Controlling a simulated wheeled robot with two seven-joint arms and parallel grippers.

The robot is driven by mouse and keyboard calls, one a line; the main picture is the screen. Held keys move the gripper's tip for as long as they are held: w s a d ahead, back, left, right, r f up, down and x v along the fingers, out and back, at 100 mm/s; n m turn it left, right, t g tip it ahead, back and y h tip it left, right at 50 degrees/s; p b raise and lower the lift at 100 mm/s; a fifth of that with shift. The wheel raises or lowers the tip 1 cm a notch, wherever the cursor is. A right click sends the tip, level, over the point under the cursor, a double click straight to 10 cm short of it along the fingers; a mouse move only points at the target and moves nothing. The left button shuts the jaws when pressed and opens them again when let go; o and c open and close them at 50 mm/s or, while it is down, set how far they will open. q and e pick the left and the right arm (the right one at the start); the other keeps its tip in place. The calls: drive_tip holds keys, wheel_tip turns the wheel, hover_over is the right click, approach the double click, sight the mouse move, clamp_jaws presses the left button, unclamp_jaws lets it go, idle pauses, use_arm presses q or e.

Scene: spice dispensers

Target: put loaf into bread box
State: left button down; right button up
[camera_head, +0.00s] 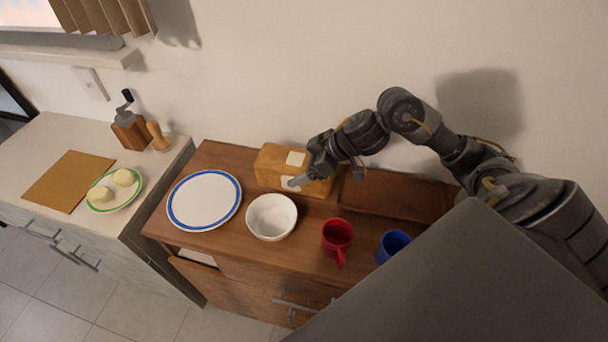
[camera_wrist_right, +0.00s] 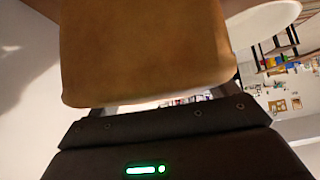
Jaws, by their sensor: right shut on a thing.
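The loaf (camera_head: 270,165) is a golden-brown block with pale patches, at the back of the brown sideboard (camera_head: 215,255). My right gripper (camera_head: 308,177) is at its right end and is shut on it. In the right wrist view, the loaf (camera_wrist_right: 150,50) fills the top middle between the fingers (camera_wrist_right: 160,104). I cannot tell whether the loaf touches the sideboard top. A low, reddish-brown rectangular wooden box shape (camera_head: 395,196) lies to the right, under my arm. It may be the bread box, but its opening is unclear. My left gripper is not in view.
A blue-rimmed plate (camera_head: 205,200), a white bowl (camera_head: 271,217), a red mug (camera_head: 337,238) and a blue mug (camera_head: 393,245) stand along the sideboard. The left counter holds a board (camera_head: 68,181), a small plate (camera_head: 128,196) and a grinder (camera_head: 130,130). The wall is close behind.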

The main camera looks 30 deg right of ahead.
drive_tip(key=shift+w+d+f, duration=0.1)
drive_tip(key=shift+d+f, duration=0.1)
drive_tip(key=shift+f, duration=0.05)
drive_tip(key=shift+w+d+f, duration=0.1)
drive_tip(key=shift+f, duration=0.75)
drive_tip(key=shift+w+d+f, duration=0.1)
drive_tip(key=shift+f, duration=0.75)
drive_tip(key=shift+s, duration=0.1)
drive_tip(key=shift+f, duration=0.2)
drive_tip(key=o, duration=1.1)
drive_tip(key=shift+o, duration=0.2)
drive_tip(key=shift+r, duration=0.25)
drive_tip(key=b+v, duration=0.1)
drive_tip(key=v, duration=0.9)
drive_tip(key=shift+s+d, duration=0.2)
drive_tip(key=shift+s+d+r, duration=0.2)
drive_tip(key=shift+s+r, duration=0.2)
drive_tip(key=shift+r, duration=0.2)
